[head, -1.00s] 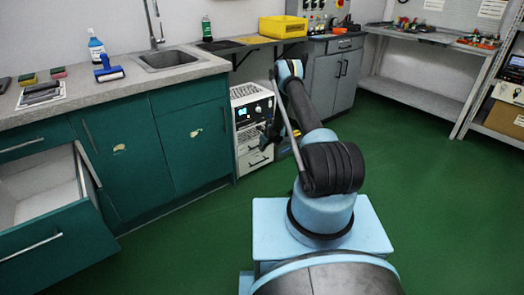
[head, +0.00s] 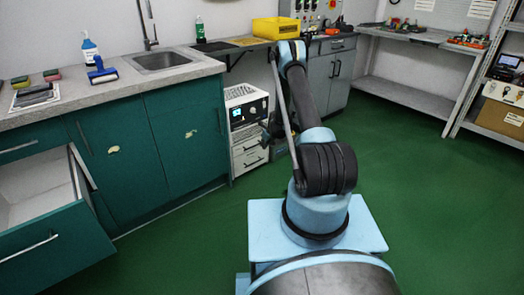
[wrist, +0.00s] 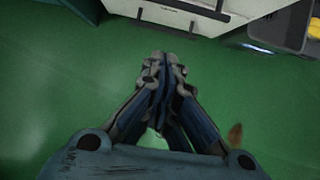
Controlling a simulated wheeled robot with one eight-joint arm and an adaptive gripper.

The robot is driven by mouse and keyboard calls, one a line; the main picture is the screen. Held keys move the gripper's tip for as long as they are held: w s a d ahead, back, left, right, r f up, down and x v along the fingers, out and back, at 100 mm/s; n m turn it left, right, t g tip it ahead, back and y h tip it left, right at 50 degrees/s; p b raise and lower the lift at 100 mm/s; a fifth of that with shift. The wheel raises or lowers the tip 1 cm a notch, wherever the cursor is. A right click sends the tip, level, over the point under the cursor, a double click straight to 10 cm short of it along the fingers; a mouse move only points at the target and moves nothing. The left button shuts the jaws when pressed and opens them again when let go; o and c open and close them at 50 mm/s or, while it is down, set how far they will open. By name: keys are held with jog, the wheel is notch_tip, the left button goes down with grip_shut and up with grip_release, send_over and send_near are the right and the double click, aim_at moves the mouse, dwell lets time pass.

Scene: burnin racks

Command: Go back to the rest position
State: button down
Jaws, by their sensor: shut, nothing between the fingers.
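My gripper (wrist: 160,62) is shut and empty in the wrist view, with its fingers together above the green floor. In the head view my arm reaches forward from its light blue mount, with its elbow raised. My gripper is partly hidden behind the arm there, low in front of the white equipment unit (head: 247,130). The unit also shows at the top of the wrist view (wrist: 190,8), apart from the fingertips.
An open drawer (head: 55,240) juts from the green cabinets at left. A dark grey bin (wrist: 285,28) is at the wrist view's top right. A yellow crate (head: 277,28) stands on the counter. A shelf bench (head: 405,95) stands at back right. Floor at right is clear.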

jog(key=s+d+r+n, duration=0.1)
jog(key=s+r+n, duration=0.2)
jog(key=r, duration=0.8)
jog(key=s+d+r+n, duration=0.1)
jog(key=s+r+n, duration=0.2)
jog(key=r, duration=0.9)
jog(key=s+d+r+n+h, duration=0.15)
jog(key=s+r+n, duration=0.25)
jog(key=s+r, duration=0.45)
jog(key=s+d+r+n, duration=0.2)
jog(key=s+r+n, duration=0.1)
jog(key=s+r, duration=0.55)
jog(key=s+d+r+n+g, duration=0.1)
jog(key=s+r+n, duration=0.3)
jog(key=s, duration=0.6)
jog(key=s+d+r+n, duration=0.1)
jog(key=s+r+n, duration=0.3)
jog(key=s, duration=0.6)
jog(key=s+d+f+n, duration=0.1)
jog(key=s+f+n, duration=0.2)
jog(key=s, duration=0.7)
jog(key=s+d+f+n+g+h, duration=0.1)
jog(key=s+f+n, duration=0.2)
jog(key=s, duration=0.7)
jog(key=shift+s+f+n, duration=0.25)
jog(key=shift+s+n, duration=0.05)
jog(key=shift+n, duration=0.8)
